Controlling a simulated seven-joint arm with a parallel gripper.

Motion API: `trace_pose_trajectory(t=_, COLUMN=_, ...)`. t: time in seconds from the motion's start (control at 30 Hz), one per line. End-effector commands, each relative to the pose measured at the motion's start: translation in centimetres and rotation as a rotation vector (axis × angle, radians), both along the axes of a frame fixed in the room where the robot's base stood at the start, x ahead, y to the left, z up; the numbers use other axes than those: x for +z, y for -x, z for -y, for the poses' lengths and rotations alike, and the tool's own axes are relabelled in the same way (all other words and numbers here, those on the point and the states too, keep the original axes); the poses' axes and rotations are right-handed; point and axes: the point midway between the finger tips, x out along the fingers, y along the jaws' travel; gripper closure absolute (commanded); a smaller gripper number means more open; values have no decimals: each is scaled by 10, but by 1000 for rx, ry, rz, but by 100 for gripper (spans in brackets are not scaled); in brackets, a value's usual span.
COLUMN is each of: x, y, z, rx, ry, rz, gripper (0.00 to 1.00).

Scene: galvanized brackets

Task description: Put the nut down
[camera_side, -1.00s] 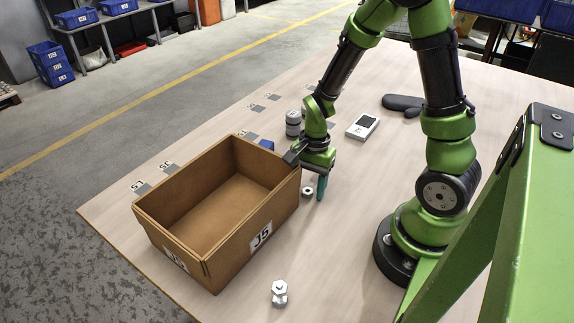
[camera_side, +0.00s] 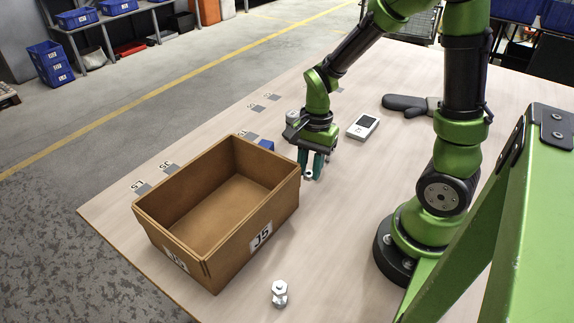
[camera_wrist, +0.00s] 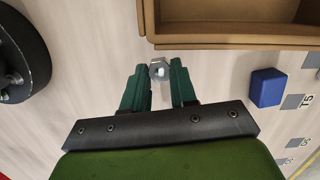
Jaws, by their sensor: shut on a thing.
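My gripper (camera_side: 311,170) is beside the far right end of the cardboard box (camera_side: 275,208). Its teal fingers point down and are shut on a small silver nut (camera_side: 307,176). In the wrist view the nut (camera_wrist: 158,71) sits between the two fingertips, its hole showing. The nut is low, close to the tabletop; I cannot tell whether it touches the surface.
The open box, marked J5, looks empty inside. A bolt-like metal part (camera_side: 279,293) stands near the front edge. A blue block (camera_wrist: 266,87) lies by the box. A white device (camera_side: 363,127) and a dark glove (camera_side: 405,104) lie behind. Bare tabletop lies right of the box.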

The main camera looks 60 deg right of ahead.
Motion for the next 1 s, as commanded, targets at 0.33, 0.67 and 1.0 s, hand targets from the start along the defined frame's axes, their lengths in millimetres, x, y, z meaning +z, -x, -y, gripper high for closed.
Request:
trace_pose_trajectory(t=0.33, x=57, y=-2, z=0, rx=2, ry=1, rz=6, gripper=100)
trace_pose_trajectory(t=0.67, x=103, y=-10, z=-8, rx=-1, ry=2, rz=-2, gripper=100)
trace_pose_trajectory(t=1.0, x=106, y=-71, z=-75, rx=-52, ry=6, rz=-2, gripper=100)
